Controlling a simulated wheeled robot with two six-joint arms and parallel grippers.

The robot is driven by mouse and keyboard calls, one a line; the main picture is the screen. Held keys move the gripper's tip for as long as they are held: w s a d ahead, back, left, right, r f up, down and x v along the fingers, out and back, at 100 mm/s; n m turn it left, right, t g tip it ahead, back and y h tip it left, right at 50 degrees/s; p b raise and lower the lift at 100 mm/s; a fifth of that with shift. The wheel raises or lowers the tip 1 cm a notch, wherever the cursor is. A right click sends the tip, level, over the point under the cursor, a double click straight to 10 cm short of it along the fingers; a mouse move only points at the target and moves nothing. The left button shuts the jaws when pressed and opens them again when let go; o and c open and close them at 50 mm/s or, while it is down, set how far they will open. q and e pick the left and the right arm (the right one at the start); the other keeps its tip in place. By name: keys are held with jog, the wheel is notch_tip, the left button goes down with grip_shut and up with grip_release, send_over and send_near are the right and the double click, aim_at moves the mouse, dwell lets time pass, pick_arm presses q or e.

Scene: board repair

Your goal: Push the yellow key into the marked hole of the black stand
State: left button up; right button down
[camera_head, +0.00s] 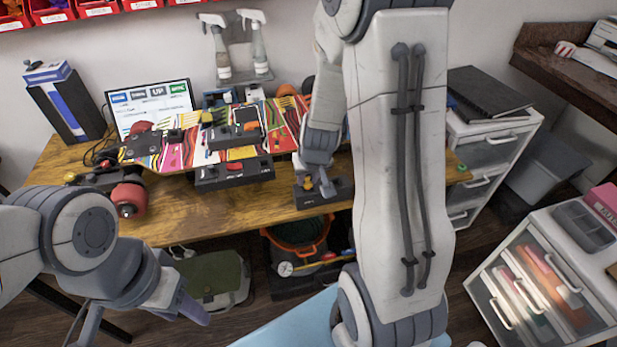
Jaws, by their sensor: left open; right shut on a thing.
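My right gripper (318,182) points down at the black stand (338,191) near the table's front edge. It is shut on a small yellow-orange piece, seemingly the yellow key (308,183), at the stand's left part. The fingers partly cover the key and the stand's top. The marked hole cannot be made out, nor how deep the key sits. My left gripper (172,305) is open and empty, low at the left in front of the table.
A colourful skateboard deck (180,145) with red wheels lies across the wooden table (190,215). Other black stands (235,172) with red and orange pieces are left of my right gripper. A monitor (150,103) and spray bottles (218,55) stand behind. White drawers (490,150) are at right.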

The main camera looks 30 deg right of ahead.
jog(key=shift+f+b, duration=0.4)
dwell(0.5)
jog(key=c, duration=0.6)
grip_release()
jog(key=shift+o, duration=0.4)
jog(key=shift+o, duration=1.2)
jog(key=shift+r, duration=0.1)
jog(key=shift+r+p, duration=1.4)
jog(key=shift+p, duration=0.15)
jog(key=shift+r, duration=0.15)
